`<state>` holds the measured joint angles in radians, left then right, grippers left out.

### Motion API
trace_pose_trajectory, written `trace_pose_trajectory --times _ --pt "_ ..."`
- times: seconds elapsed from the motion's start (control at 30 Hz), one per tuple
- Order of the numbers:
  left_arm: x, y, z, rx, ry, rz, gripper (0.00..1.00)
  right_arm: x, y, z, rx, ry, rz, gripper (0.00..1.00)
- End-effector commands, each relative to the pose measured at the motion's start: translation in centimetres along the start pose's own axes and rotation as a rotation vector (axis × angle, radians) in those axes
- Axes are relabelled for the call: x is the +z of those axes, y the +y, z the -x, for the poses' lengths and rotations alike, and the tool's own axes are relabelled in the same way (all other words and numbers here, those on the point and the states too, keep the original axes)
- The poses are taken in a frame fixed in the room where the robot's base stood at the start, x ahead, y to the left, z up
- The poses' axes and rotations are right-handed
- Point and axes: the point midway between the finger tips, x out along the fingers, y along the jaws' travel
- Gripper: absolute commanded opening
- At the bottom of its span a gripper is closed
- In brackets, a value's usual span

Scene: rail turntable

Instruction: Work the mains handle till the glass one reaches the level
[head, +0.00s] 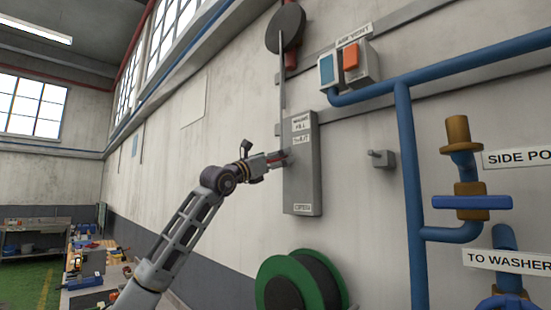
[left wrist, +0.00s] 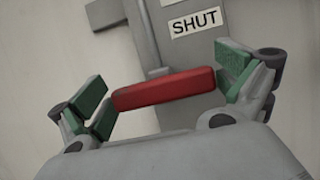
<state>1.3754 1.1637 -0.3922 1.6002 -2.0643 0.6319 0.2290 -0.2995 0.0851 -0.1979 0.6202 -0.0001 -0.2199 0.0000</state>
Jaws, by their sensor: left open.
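A tall grey wall box (head: 301,185) carries a small top label that seems to read "mains fill", with SHUT under it and OPEN at its foot. In the left wrist view a red handle (left wrist: 165,90) lies between the green-padded fingers of my left gripper (left wrist: 166,88), near the SHUT label (left wrist: 194,21). The fingers are open, close to the handle's two ends; I cannot tell whether they touch it. In the head view my left gripper (head: 277,159) is at the box's left side, at about the SHUT mark's height. I cannot make out a glass with a level. My right gripper is out of view.
Blue pipes (head: 407,170) with a brass valve (head: 457,133) stand at right. An "air vent" box (head: 351,60) with an orange part is above right. A green hose reel (head: 275,270) is below the box. A cluttered bench (head: 85,285) is far left.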

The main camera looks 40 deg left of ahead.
Motion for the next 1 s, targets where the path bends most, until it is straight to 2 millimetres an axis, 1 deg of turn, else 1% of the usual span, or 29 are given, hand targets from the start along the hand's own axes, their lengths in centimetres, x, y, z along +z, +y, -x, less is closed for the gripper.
trace_pose_trajectory --times 0.03,0.07,0.4,0.43,0.63,1.0 --pt "0.0 0.0 0.0 0.000 0.000 0.000 0.96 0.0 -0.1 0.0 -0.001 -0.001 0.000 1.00" --pt "0.0 0.0 0.0 0.000 0.000 0.000 0.92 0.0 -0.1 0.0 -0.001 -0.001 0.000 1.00" --pt "0.0 0.0 0.0 0.000 0.000 0.000 0.49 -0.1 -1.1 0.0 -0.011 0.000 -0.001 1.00" --pt "0.0 0.0 0.0 0.000 0.000 0.000 0.46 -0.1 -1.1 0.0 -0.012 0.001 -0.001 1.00" --pt "0.4 0.0 -0.1 0.000 0.000 0.000 0.45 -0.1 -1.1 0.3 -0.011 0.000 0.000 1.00" --pt "2.4 0.1 -0.9 0.001 -0.002 0.000 0.46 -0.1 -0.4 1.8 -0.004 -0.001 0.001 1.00"
